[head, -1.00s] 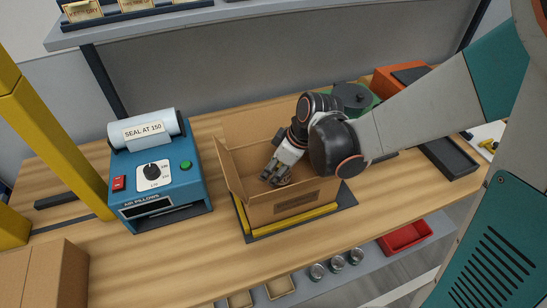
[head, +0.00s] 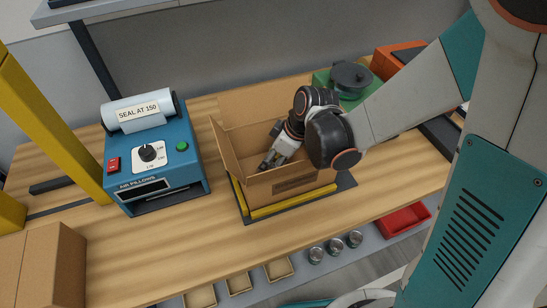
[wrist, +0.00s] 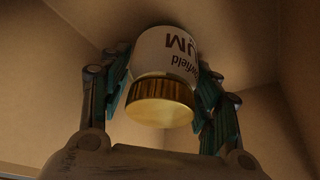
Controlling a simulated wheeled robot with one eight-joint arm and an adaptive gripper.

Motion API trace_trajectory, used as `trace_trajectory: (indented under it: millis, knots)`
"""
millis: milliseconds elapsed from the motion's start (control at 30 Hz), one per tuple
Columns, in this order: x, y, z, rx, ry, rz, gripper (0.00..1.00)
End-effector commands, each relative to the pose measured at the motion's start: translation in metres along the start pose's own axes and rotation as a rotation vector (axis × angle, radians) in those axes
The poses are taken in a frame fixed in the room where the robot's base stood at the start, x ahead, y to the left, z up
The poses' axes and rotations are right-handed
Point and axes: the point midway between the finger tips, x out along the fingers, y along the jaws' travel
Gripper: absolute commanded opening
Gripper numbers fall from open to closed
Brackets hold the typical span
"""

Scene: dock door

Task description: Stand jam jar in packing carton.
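The packing carton (head: 262,193) stands open on the workbench, its flaps raised. My gripper (head: 268,160) reaches down into it at a slant, with the fingertips partly behind the front wall. In the wrist view, the jam jar (wrist: 166,55) has a gold lid (wrist: 160,101) and a white label. My gripper (wrist: 165,70) has one finger on each side of the jar, and both pads appear to touch it. Brown carton walls surround them. The head view does not show the jar clearly, and whether its base touches the carton floor is hidden.
A blue air-pillow machine (head: 155,165) stands left of the carton. A green item (head: 350,82) and an orange bin (head: 397,58) stand behind my arm. A closed box (head: 40,265) is at the front left. Several small jars and trays sit on the shelf below.

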Motion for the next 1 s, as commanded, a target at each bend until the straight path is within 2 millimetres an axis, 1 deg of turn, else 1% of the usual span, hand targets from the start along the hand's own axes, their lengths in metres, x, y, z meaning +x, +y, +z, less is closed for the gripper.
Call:
trace_trajectory:
  millis: [167,267,367,600,700,800,1000]
  knots:
    - [-0.002,0.0,-0.001,0.0,0.0,0.0,0.57]
    - [-0.01,0.0,-0.002,0.001,0.0,0.0,0.57]
    - [-0.027,0.0,-0.002,0.002,0.0,0.001,0.57]
    - [-0.078,-0.001,-0.002,0.002,0.001,0.001,0.57]
    - [-0.096,-0.002,-0.001,0.001,0.001,0.0,0.57]
    - [-0.109,-0.002,-0.001,0.0,0.001,0.0,0.57]
    - [-0.124,-0.002,0.0,0.006,0.0,0.003,0.57]
